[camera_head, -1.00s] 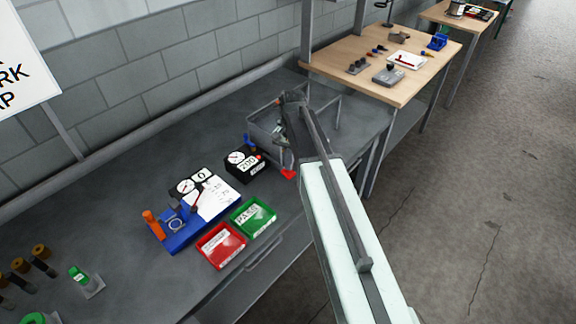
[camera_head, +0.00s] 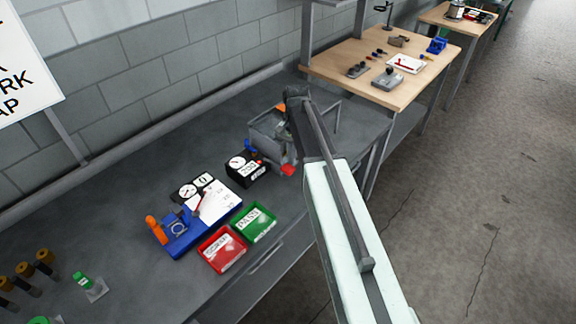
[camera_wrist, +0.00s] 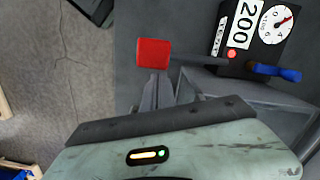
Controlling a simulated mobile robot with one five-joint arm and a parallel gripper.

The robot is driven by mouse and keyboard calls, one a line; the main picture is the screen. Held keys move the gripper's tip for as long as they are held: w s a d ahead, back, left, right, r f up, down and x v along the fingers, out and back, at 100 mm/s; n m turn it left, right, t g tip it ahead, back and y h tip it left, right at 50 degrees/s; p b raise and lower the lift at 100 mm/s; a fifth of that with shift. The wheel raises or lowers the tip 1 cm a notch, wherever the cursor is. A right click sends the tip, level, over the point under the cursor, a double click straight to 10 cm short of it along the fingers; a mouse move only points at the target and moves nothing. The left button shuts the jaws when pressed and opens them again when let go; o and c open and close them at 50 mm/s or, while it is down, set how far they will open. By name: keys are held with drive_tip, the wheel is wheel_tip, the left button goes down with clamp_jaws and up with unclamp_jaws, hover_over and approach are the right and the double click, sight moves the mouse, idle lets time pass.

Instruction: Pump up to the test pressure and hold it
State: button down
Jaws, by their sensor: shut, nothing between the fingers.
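The black pump box (camera_head: 246,170) stands on the grey bench, with a round dial gauge (camera_wrist: 277,22) and a white number display (camera_wrist: 244,24) reading 200 in the wrist view. A dark lever rod (camera_wrist: 195,58) runs from the box to a red block-shaped handle (camera_wrist: 153,53); the handle also shows in the head view (camera_head: 288,170). A blue knob (camera_wrist: 275,72) sits at the box's side. My gripper (camera_wrist: 154,76) is shut and empty, its fingertips right at the red handle's edge; I cannot tell whether they touch. In the head view my arm hides the fingers.
A grey wire-framed bin (camera_head: 268,130) stands behind the box. A blue fixture (camera_head: 185,232), a red tray (camera_head: 222,250) and a green tray (camera_head: 254,222) lie to the left. A wooden table (camera_head: 345,65) with tools stands at the back right.

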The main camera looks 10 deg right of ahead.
wheel_tip(320, 180, up, 6)
drive_tip(key=p, duration=0.5)
drive_tip(key=shift+w+d+r, duration=0.2)
drive_tip(key=shift+w+r, duration=0.05)
idle(1.1)
drive_tip(key=s+a+n+t, duration=0.2)
drive_tip(key=s+n, duration=0.4)
drive_tip(key=s, duration=0.9)
wheel_tip(320, 180, down, 10)
drive_tip(key=s+g+b, duration=0.1)
drive_tip(key=s+b, duration=0.1)
drive_tip(key=b, duration=0.7)
drive_tip(key=shift+f+n+h+b, duration=0.15)
drive_tip(key=shift+n+h+b, duration=0.15)
drive_tip(key=shift+b, duration=0.1)
drive_tip(key=shift+s, duration=0.1)
idle(2.5)
